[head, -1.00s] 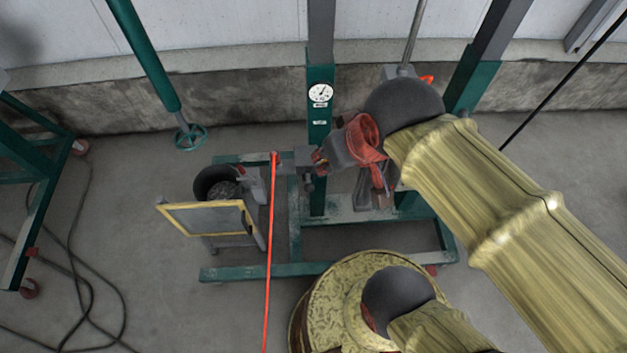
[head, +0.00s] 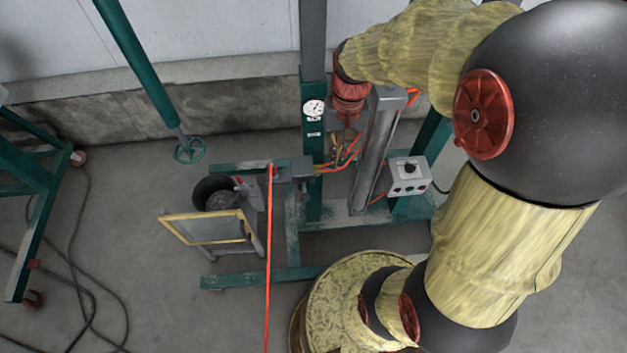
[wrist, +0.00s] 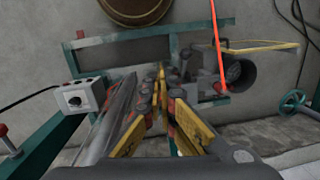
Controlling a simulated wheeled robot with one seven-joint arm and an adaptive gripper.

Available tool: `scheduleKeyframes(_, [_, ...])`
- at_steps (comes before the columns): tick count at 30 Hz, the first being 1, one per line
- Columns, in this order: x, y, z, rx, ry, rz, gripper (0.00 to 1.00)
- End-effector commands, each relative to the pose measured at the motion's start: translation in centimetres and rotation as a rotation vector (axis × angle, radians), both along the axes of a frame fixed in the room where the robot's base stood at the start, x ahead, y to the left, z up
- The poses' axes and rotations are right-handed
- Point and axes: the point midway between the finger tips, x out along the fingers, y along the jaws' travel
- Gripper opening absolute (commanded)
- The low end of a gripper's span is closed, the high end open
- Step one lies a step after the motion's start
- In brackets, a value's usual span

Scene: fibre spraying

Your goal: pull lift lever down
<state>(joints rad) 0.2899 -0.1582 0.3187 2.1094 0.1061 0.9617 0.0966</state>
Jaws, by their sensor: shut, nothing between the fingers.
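A short lever with a red knob (wrist: 3,130) shows at the left edge of the wrist view, beside the green frame; I take it for the lift lever. In the head view a small orange-red part (head: 412,96) shows behind the grey metal column, but I cannot tell if it is the same lever. My gripper (wrist: 160,85) points down with its yellow-padded fingers together and nothing between them. In the head view my gripper (head: 346,156) is beside the column, left of it, and apart from the red-knobbed lever.
A grey control box (head: 407,176) with a dial stands right of the column; it also shows in the wrist view (wrist: 80,99). A gauge (head: 313,107) is on the green post. A red-orange line (head: 268,260), a yellow-framed panel (head: 207,228) and a dark bucket (head: 215,192) are left.

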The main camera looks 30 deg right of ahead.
Motion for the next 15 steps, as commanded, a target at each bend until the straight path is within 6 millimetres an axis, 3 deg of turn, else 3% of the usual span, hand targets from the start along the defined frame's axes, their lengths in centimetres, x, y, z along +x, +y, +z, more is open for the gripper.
scheduleKeyframes(15, [6.0,-2.6,-7.7,0.151,0.25,-0.408,0.0])
